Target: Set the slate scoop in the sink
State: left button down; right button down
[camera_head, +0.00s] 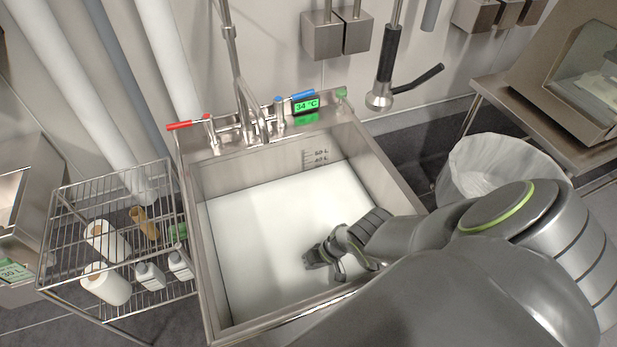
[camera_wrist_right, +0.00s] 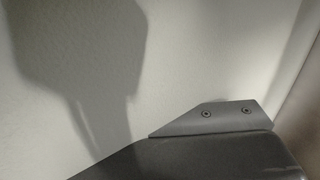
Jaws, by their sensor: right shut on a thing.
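The sink (camera_head: 199,240) is a steel basin in the middle of the head view, with a flat white surface inside it. My right gripper (camera_head: 334,258) is over the right front part of the basin. It is shut on a small dark grey thing (camera_head: 316,258), which I take for the slate scoop; its shape is mostly hidden by the gripper. In the right wrist view, a dark grey body with a riveted plate (camera_wrist_right: 215,118) fills the bottom, with the pale surface and a broad shadow behind. I cannot tell whether the scoop touches that surface. My left gripper is not in view.
A faucet (camera_head: 243,115) and a green temperature display (camera_head: 306,104) stand at the sink's back rim. A wire rack (camera_head: 110,190) with bottles and rolls is at the left. A lined bin (camera_head: 490,165) stands at the right. A sprayer (camera_head: 383,80) hangs behind.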

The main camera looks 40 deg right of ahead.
jog(key=c, duration=1.3)
grip_release()
jog(key=p+v, duration=0.5)
jog(key=v, duration=0.2)
jog(key=shift+r+p, duration=0.25)
jog(key=shift+p, duration=0.15)
jog(key=shift+d, duration=0.15)
